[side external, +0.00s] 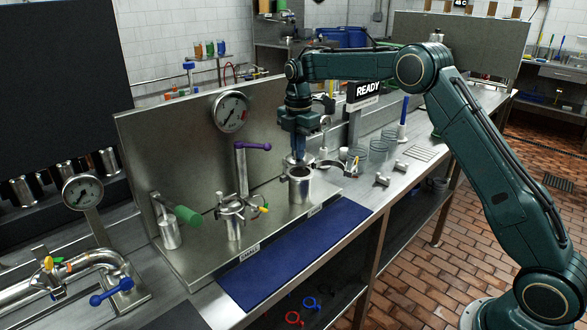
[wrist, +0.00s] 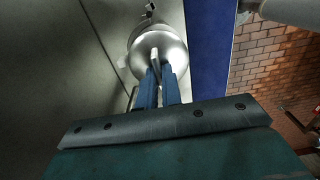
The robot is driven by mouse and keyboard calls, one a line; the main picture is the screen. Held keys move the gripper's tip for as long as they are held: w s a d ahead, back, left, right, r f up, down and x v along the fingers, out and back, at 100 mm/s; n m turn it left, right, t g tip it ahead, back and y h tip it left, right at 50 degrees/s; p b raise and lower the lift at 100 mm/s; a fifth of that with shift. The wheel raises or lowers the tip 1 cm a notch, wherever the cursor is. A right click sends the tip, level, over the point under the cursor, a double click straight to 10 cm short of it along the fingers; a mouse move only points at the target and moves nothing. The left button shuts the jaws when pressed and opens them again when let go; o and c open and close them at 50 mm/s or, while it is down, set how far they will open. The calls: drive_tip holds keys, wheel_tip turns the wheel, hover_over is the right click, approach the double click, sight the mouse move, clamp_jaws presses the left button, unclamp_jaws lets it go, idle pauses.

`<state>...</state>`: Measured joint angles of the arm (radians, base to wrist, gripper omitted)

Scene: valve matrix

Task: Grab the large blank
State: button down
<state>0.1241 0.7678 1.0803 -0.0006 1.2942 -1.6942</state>
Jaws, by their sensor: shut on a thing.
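My gripper (side external: 299,156) points down above an upright open metal pipe stub (side external: 301,188) on the steel bench. In the wrist view its blue fingers (wrist: 158,80) are close together on a thin upright part of a shiny round metal piece, which looks like the large blank (wrist: 172,46). In the side view only a pale edge of this piece shows at the fingertips, just over the stub's rim. I cannot tell whether it touches the rim.
A clamped fitting (side external: 233,218) and a purple-handled valve (side external: 241,165) stand to the left. A blue mat (side external: 295,255) lies along the front edge. An open clamp ring (side external: 331,167) and small metal parts (side external: 382,180) are to the right. A steel back panel (side external: 180,150) rises behind.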

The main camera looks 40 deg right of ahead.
wheel_tip(320, 180, up, 16)
idle(0.7)
drive_tip(key=shift+r, duration=0.15)
idle(0.6)
